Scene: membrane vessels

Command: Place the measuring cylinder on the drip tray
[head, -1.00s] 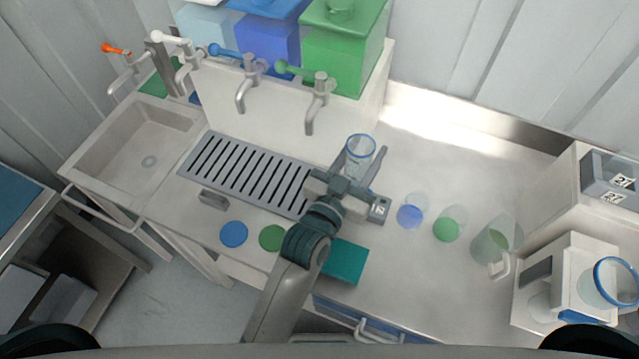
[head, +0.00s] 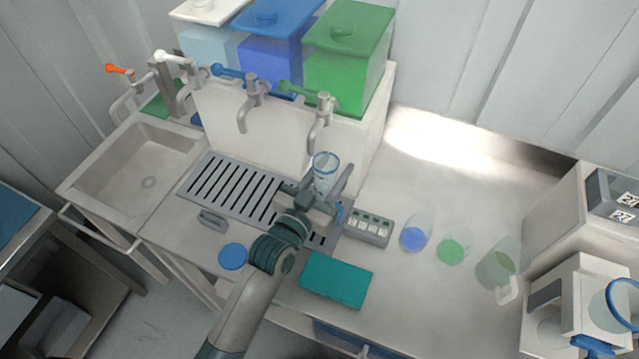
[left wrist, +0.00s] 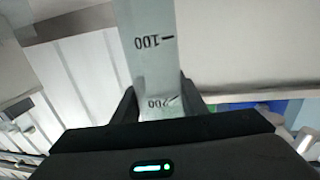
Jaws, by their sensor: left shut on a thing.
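The measuring cylinder (head: 325,168) is clear with a blue rim. My left gripper (head: 328,188) is shut on it and holds it upright near the right end of the drip tray. In the left wrist view the cylinder (left wrist: 148,50) shows its graduation marks between the fingers (left wrist: 158,100). The drip tray (head: 185,183) is a grey slotted grille below the taps. My arm hides part of its right end, and I cannot tell whether the cylinder's base touches it. My right gripper is not in view.
Taps with blue (head: 228,71) and green (head: 300,90) handles overhang the tray's back. A grey box with buttons (head: 368,227), a teal block (head: 336,280), a blue-bottomed beaker (head: 415,234) and a green-bottomed beaker (head: 453,246) stand to the right. The sink (head: 130,165) is left.

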